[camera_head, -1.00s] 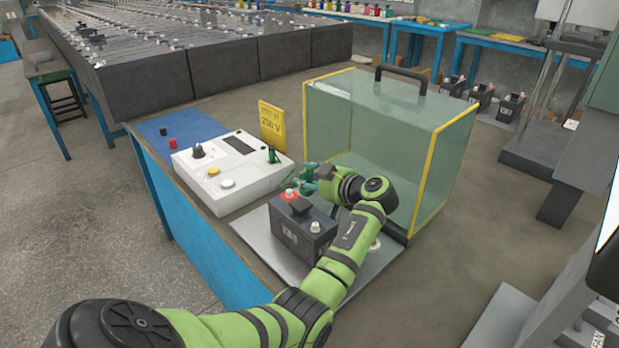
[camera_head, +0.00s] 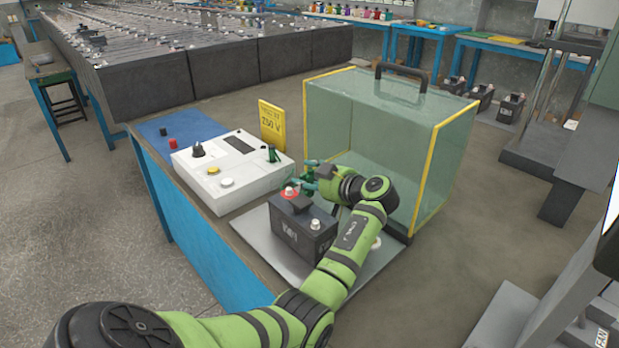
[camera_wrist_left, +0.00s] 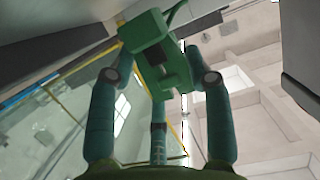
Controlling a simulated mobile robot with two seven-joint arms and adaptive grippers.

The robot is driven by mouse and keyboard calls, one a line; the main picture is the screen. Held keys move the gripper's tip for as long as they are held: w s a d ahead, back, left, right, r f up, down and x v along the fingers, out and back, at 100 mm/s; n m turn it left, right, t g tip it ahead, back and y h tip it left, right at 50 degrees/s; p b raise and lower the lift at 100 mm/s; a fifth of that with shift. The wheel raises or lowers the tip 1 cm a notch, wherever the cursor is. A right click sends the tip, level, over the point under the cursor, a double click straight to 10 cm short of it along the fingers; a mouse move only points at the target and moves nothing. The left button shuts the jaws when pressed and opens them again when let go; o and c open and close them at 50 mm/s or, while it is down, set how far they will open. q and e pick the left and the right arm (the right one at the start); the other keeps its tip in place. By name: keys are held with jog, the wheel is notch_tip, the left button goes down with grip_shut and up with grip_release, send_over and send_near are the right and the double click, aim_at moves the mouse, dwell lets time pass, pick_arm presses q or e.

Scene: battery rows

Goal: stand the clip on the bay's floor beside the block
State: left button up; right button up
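The black battery block (camera_head: 300,226) stands upright on the bay's grey floor (camera_head: 262,236), with a red-ringed terminal on top. My left gripper (camera_head: 308,176) is just behind and above the block's far end, seen from my head. In the left wrist view the teal fingers of my left gripper (camera_wrist_left: 160,60) close on a green clip (camera_wrist_left: 150,38), one fingertip on each side. The clip's lower part and the floor beneath it are not clear, as the gripper and block hide them in the head view. My right gripper is not in view.
A clear-walled cover with yellow edges (camera_head: 437,172) and a black handle (camera_head: 402,76) stands behind my arm. A white tester (camera_head: 232,172) with a yellow sign (camera_head: 272,126) stands left of the block. The bay floor's front left part is bare.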

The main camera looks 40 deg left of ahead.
pick_arm(q)
jog(key=shift+s+d+f, duration=0.15)
jog(key=shift+f, duration=0.6)
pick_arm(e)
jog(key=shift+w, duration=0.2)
pick_arm(q)
jog(key=shift+r+p, duration=0.45)
jog(key=shift+p, duration=0.15)
jog(key=shift+r+p, duration=0.4)
jog(key=shift+p, duration=0.1)
jog(key=w+p+v, duration=0.1)
jog(key=v, duration=1)
jog(key=shift+s+d+r, duration=0.25)
jog(key=shift+s+r, duration=0.05)
jog(key=shift+s, duration=0.05)
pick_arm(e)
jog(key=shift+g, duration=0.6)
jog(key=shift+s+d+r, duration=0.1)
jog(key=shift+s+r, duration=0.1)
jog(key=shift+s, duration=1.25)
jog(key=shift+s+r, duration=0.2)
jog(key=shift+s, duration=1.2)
